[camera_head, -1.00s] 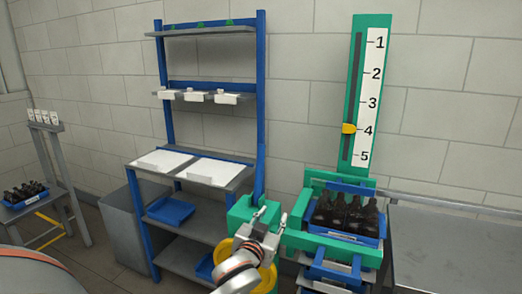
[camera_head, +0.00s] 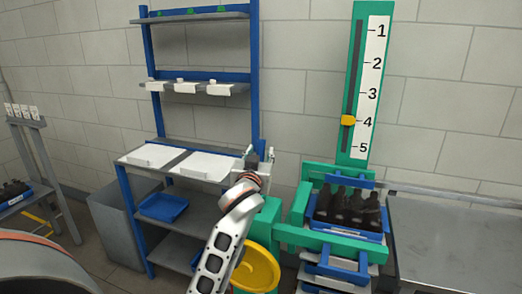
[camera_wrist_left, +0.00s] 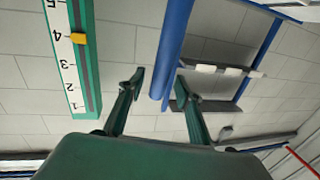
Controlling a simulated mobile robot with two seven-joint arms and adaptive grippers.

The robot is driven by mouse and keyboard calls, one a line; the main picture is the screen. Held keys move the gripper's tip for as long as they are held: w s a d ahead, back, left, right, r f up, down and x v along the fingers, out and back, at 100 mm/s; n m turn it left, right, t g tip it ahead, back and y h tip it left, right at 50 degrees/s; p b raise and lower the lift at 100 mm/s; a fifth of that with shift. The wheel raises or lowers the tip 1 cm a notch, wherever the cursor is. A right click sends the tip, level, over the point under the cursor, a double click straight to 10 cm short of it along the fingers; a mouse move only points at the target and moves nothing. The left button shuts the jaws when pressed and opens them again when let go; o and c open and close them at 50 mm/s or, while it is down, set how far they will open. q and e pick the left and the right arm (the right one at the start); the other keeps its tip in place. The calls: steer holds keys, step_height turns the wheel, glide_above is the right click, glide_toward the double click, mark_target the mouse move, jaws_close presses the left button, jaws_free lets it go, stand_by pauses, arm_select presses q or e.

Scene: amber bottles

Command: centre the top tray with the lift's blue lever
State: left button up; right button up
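The top tray (camera_head: 372,236) is blue, holds several dark bottles (camera_head: 348,206) and sits in the green lift frame (camera_head: 300,238). Its exact centring is hard to judge from here. Blue parts show at the frame's back (camera_head: 345,179) and below the tray (camera_head: 338,271); I cannot tell which is the lever. My left gripper (camera_head: 259,156) is raised left of the lift, in front of the shelf rack's right post. Its fingers are apart and empty in the left wrist view (camera_wrist_left: 160,85), where the blue post shows beyond them. My right gripper is out of view.
A number scale (camera_head: 370,95) stands behind the lift, its yellow pointer (camera_head: 348,120) near 4. The blue shelf rack (camera_head: 253,90) stands left, a grey bench (camera_head: 450,240) right.

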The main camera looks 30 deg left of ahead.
arm_select(q)
steer(key=shift+x, duration=1.05)
steer(key=shift+c, duration=0.3)
jaws_close()
steer(key=shift+s, duration=0.1)
